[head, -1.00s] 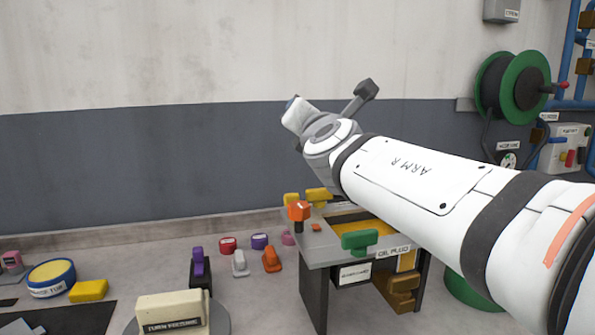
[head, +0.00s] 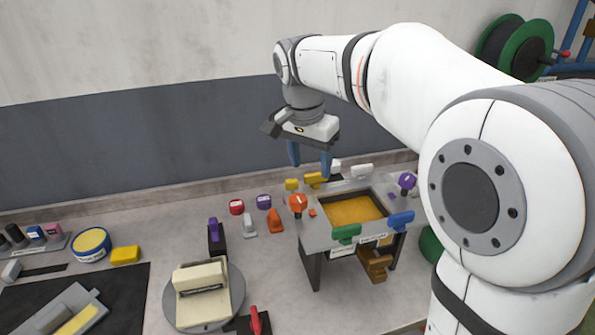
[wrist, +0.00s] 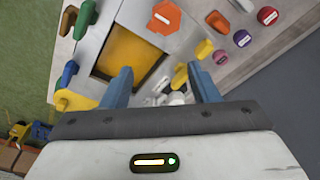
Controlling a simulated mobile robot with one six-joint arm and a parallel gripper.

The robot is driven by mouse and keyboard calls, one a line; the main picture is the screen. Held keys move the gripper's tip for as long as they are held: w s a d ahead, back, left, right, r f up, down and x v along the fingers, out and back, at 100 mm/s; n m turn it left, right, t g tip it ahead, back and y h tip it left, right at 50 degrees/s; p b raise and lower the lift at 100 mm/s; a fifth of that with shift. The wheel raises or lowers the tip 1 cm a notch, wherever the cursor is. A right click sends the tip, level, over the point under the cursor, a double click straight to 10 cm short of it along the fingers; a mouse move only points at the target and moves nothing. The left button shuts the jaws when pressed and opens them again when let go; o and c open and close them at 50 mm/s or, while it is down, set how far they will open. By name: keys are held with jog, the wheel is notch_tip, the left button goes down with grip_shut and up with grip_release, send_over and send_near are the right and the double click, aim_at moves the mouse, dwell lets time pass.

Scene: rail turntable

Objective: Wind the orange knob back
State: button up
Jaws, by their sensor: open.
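The orange knob (head: 297,203) stands upright on the left corner of the grey table (head: 315,240), with a pale mark on its top. It also shows in the wrist view (wrist: 163,18), at the top beside the yellow opening. My gripper (head: 310,162) points down above the back of the table, higher than the knob and behind it. Its blue fingers are apart with nothing between them; in the wrist view (wrist: 160,82) the knob lies beyond the fingertips. Nothing hides the knob in the head view.
The table has a yellow-floored opening (head: 352,210) and several other handles: green (head: 347,234), blue (head: 401,220), purple (head: 407,182) and yellow (head: 314,179). An orange object (head: 274,221) sits left of the table. A turntable (head: 233,290) stands at front left.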

aim_at(298, 198)
jog(key=shift+s+a+r+m+g+y+p, duration=0.15)
jog(key=shift+s+a+m+g+y, duration=0.2)
jog(key=shift+a, duration=0.2)
jog(key=shift+s+a+r+m+g+y+p, duration=0.15)
jog(key=shift+s+a+m+g, duration=0.1)
jog(key=shift+s+a+m, duration=0.25)
jog(key=shift+a+f, duration=0.2)
jog(key=shift+f, duration=0.05)
notch_tip(298, 198, down, 7)
jog(key=shift+f, duration=0.2)
jog(key=shift+c, duration=0.5)
jog(key=c, duration=0.9)
